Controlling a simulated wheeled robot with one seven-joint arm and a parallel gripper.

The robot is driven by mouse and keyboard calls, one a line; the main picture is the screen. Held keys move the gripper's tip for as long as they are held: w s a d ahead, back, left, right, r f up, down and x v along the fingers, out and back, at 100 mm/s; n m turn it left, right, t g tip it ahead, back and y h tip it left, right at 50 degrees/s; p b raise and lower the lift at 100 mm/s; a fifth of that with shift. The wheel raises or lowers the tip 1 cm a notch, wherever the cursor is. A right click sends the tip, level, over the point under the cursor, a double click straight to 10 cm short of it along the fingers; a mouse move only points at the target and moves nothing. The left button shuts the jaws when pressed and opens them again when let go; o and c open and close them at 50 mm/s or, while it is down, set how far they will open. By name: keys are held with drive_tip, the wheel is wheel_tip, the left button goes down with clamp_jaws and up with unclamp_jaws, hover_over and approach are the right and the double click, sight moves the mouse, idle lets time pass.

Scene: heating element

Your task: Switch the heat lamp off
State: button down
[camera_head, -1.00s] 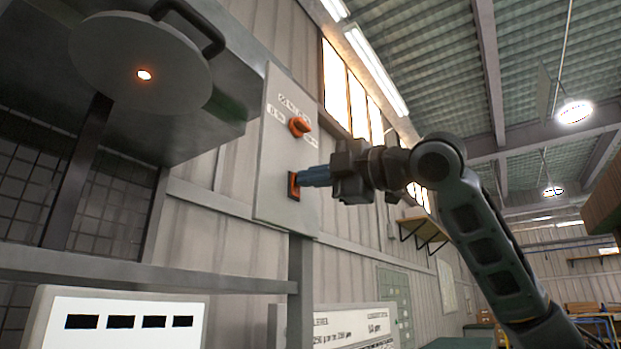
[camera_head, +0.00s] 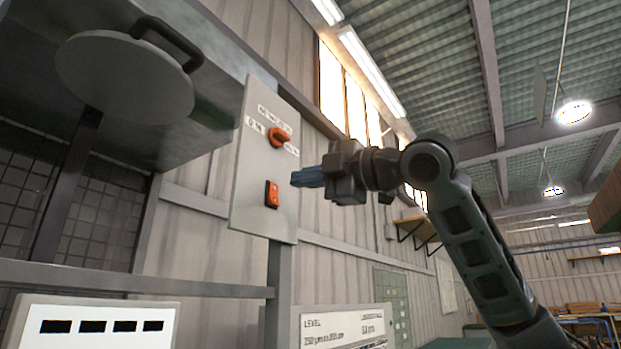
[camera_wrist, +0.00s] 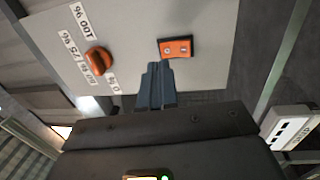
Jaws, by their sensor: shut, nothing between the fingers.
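The heat lamp (camera_head: 125,80) is a round grey disc with a dark handle at the upper left, and no glow shows on it. A grey control panel (camera_head: 249,197) beside it carries an orange rotary knob (camera_head: 278,138) and, below that, an orange rocker switch (camera_head: 272,194). In the wrist view the switch (camera_wrist: 176,48) and the knob (camera_wrist: 98,61) both show on the panel. My gripper (camera_head: 294,179) has its blue fingers together and empty. The fingertips are just right of the switch, apart from it. They also show in the wrist view (camera_wrist: 153,66).
A horizontal grey rail (camera_head: 140,278) runs below the lamp. A white box with dark slots (camera_head: 95,325) stands at the lower left. A white sign (camera_head: 345,325) stands below the panel. The space right of the panel is open around my arm.

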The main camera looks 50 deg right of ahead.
drive_tip(key=s+r+b, duration=0.1)
drive_tip(key=s, duration=0.9)
drive_tip(key=shift+d, duration=0.2)
drive_tip(key=shift+w, duration=0.1)
